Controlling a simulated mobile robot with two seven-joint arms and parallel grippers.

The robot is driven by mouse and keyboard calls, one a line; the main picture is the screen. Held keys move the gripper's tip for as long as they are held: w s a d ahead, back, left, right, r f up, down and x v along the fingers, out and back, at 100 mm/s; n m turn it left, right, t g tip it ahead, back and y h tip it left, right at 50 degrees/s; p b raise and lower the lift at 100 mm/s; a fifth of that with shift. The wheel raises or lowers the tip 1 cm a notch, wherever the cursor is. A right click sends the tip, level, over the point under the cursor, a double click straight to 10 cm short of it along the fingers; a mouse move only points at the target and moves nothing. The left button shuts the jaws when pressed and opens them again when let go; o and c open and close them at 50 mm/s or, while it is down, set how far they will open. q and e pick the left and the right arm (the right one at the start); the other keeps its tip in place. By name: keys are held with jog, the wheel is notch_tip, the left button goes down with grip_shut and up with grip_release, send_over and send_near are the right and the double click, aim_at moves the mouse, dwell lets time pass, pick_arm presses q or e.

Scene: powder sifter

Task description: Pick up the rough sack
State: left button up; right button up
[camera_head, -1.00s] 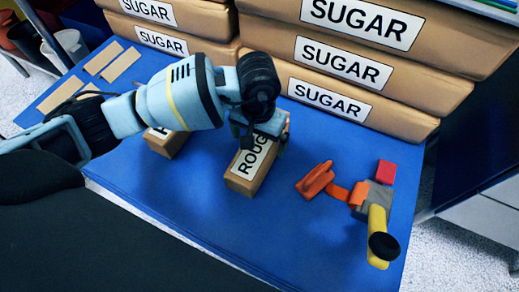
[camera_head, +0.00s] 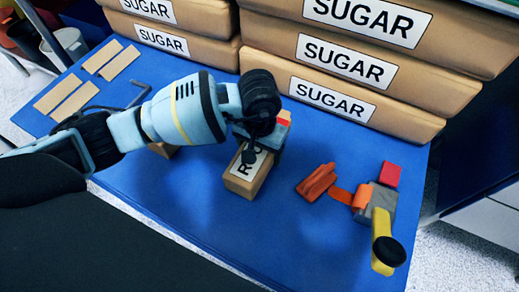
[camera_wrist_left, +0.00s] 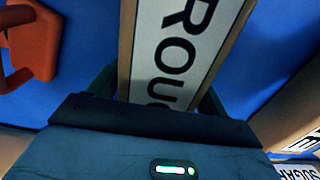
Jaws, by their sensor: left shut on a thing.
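The rough sack (camera_head: 238,183) is a small brown block with a white label, lying on the blue table. My left gripper (camera_head: 258,150) reaches down over its far half and is shut on it, covering much of the label. In the left wrist view, the sack (camera_wrist_left: 205,45) with the letters "ROUG" lies between dark fingers at its two sides. I cannot tell whether it is clear of the table. My right gripper is not in view.
Large sugar sacks (camera_head: 350,62) are stacked at the back. A second small brown block (camera_head: 163,151) is mostly hidden behind my arm. A tape dispenser (camera_head: 365,198) with a yellow handle lies to the right. Flat brown strips (camera_head: 72,101) lie at the left. The front table is clear.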

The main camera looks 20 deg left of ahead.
aim_at(244, 180)
pick_arm(q)
jog(key=shift+r, duration=0.1)
jog(key=c, duration=0.4)
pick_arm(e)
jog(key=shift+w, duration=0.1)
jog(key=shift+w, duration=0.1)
